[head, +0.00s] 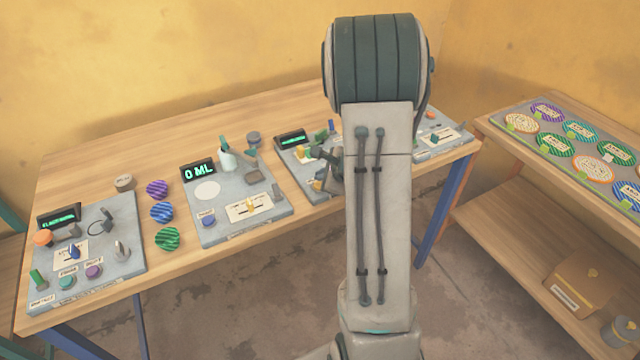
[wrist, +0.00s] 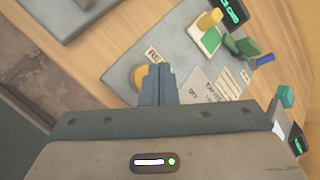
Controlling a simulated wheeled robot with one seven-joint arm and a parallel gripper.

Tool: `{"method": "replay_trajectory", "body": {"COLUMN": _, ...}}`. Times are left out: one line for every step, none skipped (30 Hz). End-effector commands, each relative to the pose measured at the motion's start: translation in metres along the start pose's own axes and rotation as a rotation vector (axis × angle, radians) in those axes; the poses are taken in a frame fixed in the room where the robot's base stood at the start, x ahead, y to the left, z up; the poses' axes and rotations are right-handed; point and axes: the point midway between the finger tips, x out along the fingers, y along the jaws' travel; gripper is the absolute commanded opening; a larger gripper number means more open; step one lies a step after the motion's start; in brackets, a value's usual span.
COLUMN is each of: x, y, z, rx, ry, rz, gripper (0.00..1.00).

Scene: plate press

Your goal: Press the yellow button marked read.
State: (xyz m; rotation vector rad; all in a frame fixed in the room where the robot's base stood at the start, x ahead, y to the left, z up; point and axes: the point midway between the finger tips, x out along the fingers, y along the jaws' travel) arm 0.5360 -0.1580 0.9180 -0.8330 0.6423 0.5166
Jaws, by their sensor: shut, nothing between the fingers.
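The yellow button (wrist: 139,77) shows in the wrist view on a grey panel (wrist: 120,77), partly hidden behind my gripper's fingers. A white label (wrist: 153,55) beside it shows letters starting "RE"; the rest is covered. My gripper (wrist: 160,70) is shut and empty, its fingertips overlapping the button's right side in the picture. I cannot tell whether they touch it. In the head view the same panel (head: 289,162) stands on the wooden table, and my arm hides much of its right part.
On that panel stand a yellow peg (wrist: 210,19), a green part (wrist: 241,46) and a small display (wrist: 231,12). To the left is a panel with a "0 ML" display (head: 199,172). A side shelf (head: 520,205) with patterned plates is at right.

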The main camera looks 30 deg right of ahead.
Motion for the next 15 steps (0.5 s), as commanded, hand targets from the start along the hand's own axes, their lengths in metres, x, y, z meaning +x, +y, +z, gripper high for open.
{"method": "replay_trajectory", "body": {"x": 0.0002, "y": 0.0002, "z": -0.0002, "rx": 0.0, "ry": 0.0, "rz": 0.0, "gripper": 0.0}}
{"method": "replay_trajectory", "body": {"x": 0.0005, "y": 0.0003, "z": -0.0003, "rx": 0.0, "ry": 0.0, "rz": 0.0, "gripper": 0.0}}
{"method": "replay_trajectory", "body": {"x": 0.001, "y": 0.0007, "z": -0.0008, "rx": 0.0, "ry": 0.0, "rz": 0.0, "gripper": 0.0}}
{"method": "replay_trajectory", "body": {"x": 0.0015, "y": 0.0011, "z": -0.0011, "rx": 0.0, "ry": 0.0, "rz": 0.0, "gripper": 0.0}}
{"method": "replay_trajectory", "body": {"x": 0.0021, "y": 0.0015, "z": -0.0015, "rx": -0.001, "ry": 0.0, "rz": 0.0, "gripper": 0.0}}
{"method": "replay_trajectory", "body": {"x": 0.003, "y": 0.0021, "z": -0.0022, "rx": -0.001, "ry": 0.0, "rz": 0.0, "gripper": 0.0}}
{"method": "replay_trajectory", "body": {"x": 0.0037, "y": 0.0026, "z": -0.0027, "rx": -0.001, "ry": 0.0, "rz": 0.0, "gripper": 0.0}}
{"method": "replay_trajectory", "body": {"x": 0.0043, "y": 0.003, "z": -0.0032, "rx": -0.001, "ry": 0.0, "rz": -0.001, "gripper": 0.0}}
{"method": "replay_trajectory", "body": {"x": 0.0052, "y": 0.0036, "z": -0.0038, "rx": -0.001, "ry": 0.0, "rz": -0.001, "gripper": 0.0}}
{"method": "replay_trajectory", "body": {"x": 0.0057, "y": 0.004, "z": -0.0042, "rx": -0.001, "ry": 0.0, "rz": -0.001, "gripper": 0.0}}
{"method": "replay_trajectory", "body": {"x": 0.0061, "y": 0.0042, "z": -0.0045, "rx": 0.0, "ry": 0.0, "rz": -0.001, "gripper": 0.0}}
{"method": "replay_trajectory", "body": {"x": 0.0064, "y": 0.0045, "z": -0.0048, "rx": 0.0, "ry": 0.0, "rz": -0.001, "gripper": 0.0}}
{"method": "replay_trajectory", "body": {"x": 0.0065, "y": 0.0045, "z": -0.0048, "rx": 0.0, "ry": 0.0, "rz": -0.001, "gripper": 0.0}}
{"method": "replay_trajectory", "body": {"x": 0.0064, "y": 0.0045, "z": -0.0048, "rx": 0.0, "ry": 0.0, "rz": -0.001, "gripper": 0.0}}
{"method": "replay_trajectory", "body": {"x": 0.0062, "y": 0.0044, "z": -0.0046, "rx": 0.0, "ry": 0.0, "rz": -0.001, "gripper": 0.0}}
